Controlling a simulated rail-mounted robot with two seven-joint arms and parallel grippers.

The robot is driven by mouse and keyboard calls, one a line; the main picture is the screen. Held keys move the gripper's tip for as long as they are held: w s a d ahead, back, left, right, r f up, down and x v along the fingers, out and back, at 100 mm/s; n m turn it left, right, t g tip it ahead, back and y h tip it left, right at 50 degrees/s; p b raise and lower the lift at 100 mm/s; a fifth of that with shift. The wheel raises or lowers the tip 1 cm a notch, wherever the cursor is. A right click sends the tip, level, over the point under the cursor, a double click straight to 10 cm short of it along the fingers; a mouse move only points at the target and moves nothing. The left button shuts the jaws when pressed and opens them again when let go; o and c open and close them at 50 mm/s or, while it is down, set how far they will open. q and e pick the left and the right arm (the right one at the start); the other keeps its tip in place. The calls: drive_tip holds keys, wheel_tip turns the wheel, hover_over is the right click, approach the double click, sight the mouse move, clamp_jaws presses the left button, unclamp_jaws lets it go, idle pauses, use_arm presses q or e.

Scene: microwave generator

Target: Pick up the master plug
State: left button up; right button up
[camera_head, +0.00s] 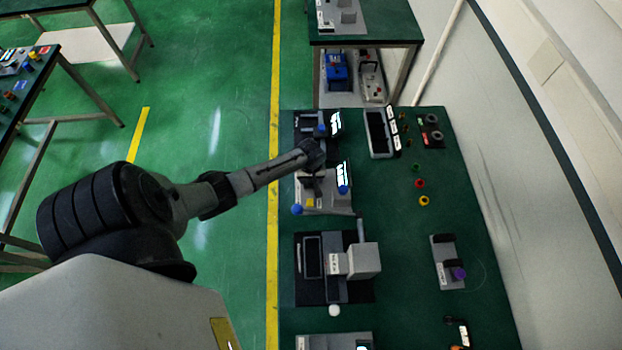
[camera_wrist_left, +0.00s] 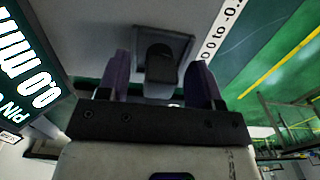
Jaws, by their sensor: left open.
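My left gripper (camera_head: 312,172) is over the fixtures at the far left part of the green bench, and the arm hides part of them. In the left wrist view the gripper (camera_wrist_left: 161,82) is open, with two purple fingers apart. A dark, round-topped piece (camera_wrist_left: 160,64) shows between and beyond the fingers, in front of a grey square recess. It may be the master plug, but I cannot tell for sure. I cannot tell whether the fingers touch it. In the head view no piece is clearly marked as the master plug. My right gripper is not in view.
A lit display (camera_wrist_left: 30,70) is close on the left in the wrist view. On the bench (camera_head: 400,215) stand a grey fixture (camera_head: 363,262), a block with a purple knob (camera_head: 458,273), a dark tray (camera_head: 376,133), and red (camera_head: 420,184) and yellow (camera_head: 424,201) rings. The bench's middle is mostly clear.

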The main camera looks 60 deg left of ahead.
use_arm(q)
drive_tip(key=shift+c, duration=0.2)
clamp_jaws()
idle(0.4)
